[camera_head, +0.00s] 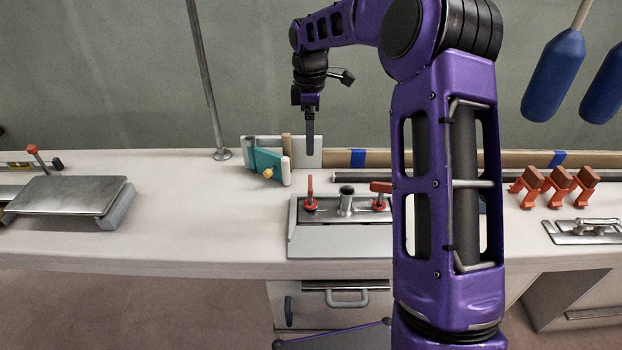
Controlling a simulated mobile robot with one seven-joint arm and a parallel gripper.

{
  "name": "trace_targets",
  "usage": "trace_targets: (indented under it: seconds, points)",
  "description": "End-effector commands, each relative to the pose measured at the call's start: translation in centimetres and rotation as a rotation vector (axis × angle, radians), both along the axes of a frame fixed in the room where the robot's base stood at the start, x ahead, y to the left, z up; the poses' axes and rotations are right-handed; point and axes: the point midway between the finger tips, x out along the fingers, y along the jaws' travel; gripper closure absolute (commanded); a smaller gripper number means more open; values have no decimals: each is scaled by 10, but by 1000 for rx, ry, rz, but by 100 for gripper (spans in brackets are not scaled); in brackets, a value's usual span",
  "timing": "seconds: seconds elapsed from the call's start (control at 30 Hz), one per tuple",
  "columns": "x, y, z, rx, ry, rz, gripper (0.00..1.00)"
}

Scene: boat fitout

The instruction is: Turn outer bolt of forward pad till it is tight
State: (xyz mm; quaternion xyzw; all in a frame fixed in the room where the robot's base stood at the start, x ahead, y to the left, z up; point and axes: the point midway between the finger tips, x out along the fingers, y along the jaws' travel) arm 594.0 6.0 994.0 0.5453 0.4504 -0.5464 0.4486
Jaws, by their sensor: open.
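A grey pad (301,240) with a dark metal plate on top (333,212) sits at the bench's front edge, near the middle. A short metal tube (346,203) stands up from the plate. A bolt with an upright red handle (310,195) is at its left end. A second red-handled bolt (380,193) is at the right, its handle lying sideways, partly hidden by my arm. The view does not show which bolt is the outer one. My gripper (310,150) points down, open and empty, above and behind the left bolt. The fingers overlap in this view.
Behind the pad stand a teal tool (268,162) with a yellow knob and a pale upright board (303,148). A metal plate on a wedge (75,194) lies left. Orange clamps (558,183) stand right. A pole (205,80) rises behind. Bench left of the pad is clear.

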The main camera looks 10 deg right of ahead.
Motion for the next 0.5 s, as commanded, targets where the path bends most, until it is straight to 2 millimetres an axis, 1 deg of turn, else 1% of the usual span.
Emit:
trace_targets:
  seconds: [0.03, 0.5]
  points:
    - [-1, 0, -12, 0, 4, -1, 0]
    - [0, 0, -113, -1, 1, -3, 0]
